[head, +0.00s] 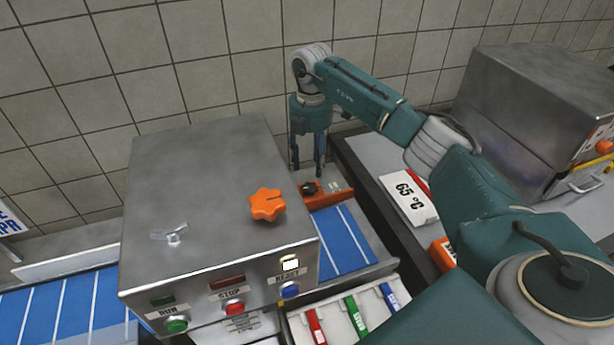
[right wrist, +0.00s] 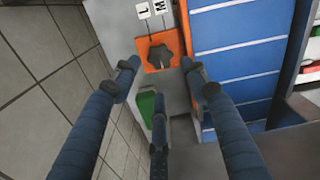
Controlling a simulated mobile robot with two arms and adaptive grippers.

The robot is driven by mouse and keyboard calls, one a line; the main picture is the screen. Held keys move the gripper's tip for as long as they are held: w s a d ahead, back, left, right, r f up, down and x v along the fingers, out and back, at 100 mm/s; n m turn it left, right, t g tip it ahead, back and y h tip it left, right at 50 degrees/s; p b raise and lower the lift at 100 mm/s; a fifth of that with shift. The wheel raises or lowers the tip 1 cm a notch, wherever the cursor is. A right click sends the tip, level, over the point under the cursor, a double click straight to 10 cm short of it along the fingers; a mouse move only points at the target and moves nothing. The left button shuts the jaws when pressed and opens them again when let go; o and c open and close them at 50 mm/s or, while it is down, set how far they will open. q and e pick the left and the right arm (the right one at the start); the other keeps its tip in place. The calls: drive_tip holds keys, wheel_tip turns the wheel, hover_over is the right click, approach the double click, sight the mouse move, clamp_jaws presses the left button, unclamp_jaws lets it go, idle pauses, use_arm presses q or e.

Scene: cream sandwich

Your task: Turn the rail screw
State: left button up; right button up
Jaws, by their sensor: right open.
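The rail screw, a dark star-shaped knob (head: 308,188), stands on an orange plate (head: 335,197) behind the right side of the steel box. In the right wrist view the knob (right wrist: 160,57) sits on its orange plate (right wrist: 177,66). My right gripper (head: 307,168) hangs down near the knob, its fingers open and empty. In the right wrist view two fingertips of the right gripper (right wrist: 160,75) lie on either side of the plate and a third finger is below. Whether a finger touches the knob cannot be told. My left gripper is not in view.
A steel control box (head: 190,215) with an orange star knob (head: 267,204), a small metal wing handle (head: 171,233) and RUN, STOP and RESET buttons stands in front. A blue slatted conveyor (head: 345,240) runs beside the plate. The tiled wall (head: 240,80) is close behind my gripper.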

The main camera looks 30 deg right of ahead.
sight(310, 187)
wheel_tip(310, 187, down, 7)
drive_tip(key=shift+w+f+p, duration=0.1)
drive_tip(key=shift+p, duration=0.7)
drive_tip(key=shift+f, duration=0.35)
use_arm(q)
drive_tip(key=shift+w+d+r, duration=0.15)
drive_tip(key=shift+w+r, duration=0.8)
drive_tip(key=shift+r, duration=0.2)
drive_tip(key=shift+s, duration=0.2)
use_arm(e)
drive_tip(key=shift+c, duration=0.2)
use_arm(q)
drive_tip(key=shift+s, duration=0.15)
use_arm(e)
drive_tip(key=c, duration=0.8)
